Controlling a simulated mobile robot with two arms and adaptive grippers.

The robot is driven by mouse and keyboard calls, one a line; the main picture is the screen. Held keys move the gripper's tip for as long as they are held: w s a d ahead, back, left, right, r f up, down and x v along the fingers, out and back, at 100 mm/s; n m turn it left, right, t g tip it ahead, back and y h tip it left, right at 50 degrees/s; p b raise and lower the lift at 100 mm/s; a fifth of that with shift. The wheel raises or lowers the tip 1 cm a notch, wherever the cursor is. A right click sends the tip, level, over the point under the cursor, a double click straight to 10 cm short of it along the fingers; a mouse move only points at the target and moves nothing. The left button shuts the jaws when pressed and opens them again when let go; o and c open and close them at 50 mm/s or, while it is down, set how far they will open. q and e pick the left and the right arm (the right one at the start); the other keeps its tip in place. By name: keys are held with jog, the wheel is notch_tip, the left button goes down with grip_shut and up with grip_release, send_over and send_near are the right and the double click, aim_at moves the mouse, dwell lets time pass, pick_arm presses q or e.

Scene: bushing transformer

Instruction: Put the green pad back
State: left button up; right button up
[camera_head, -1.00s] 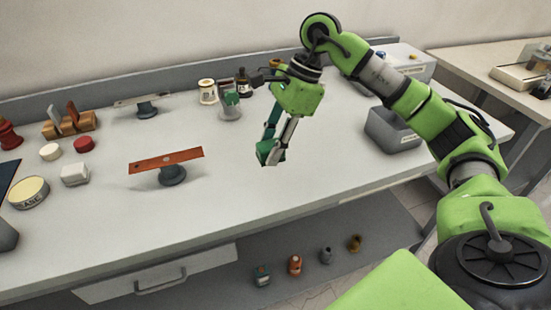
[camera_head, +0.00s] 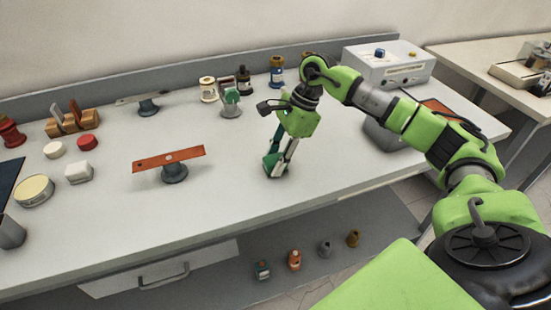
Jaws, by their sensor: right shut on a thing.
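My right gripper (camera_head: 277,166) hangs over the middle of the white workbench (camera_head: 230,200), fingers pointing down. It is shut on a small dark green piece, which I take as the green pad (camera_head: 270,162), at its fingertips. The fingers partly hide the pad, and I cannot tell whether it touches the bench. A grey stand with a green part (camera_head: 231,98) is farther back, left of the gripper. My left gripper is not in view.
An orange bar on a dark round base (camera_head: 172,160) stands left of the gripper. Bottles and jars (camera_head: 245,82) line the back. A white box (camera_head: 388,65) and a grey bin (camera_head: 385,135) are at right. The bench front between the bar and gripper is clear.

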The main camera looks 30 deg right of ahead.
jog(key=shift+f, duration=0.2)
jog(key=o, duration=1)
jog(key=shift+r, duration=0.1)
jog(key=shift+r, duration=0.15)
jog(key=shift+d+r, duration=0.15)
jog(key=shift+r, duration=0.15)
jog(key=b+v, duration=0.1)
jog(key=v, duration=1)
jog(key=shift+s+d+r+b, duration=0.1)
jog(key=shift+d+r+b, duration=0.05)
jog(key=shift+b, duration=0.2)
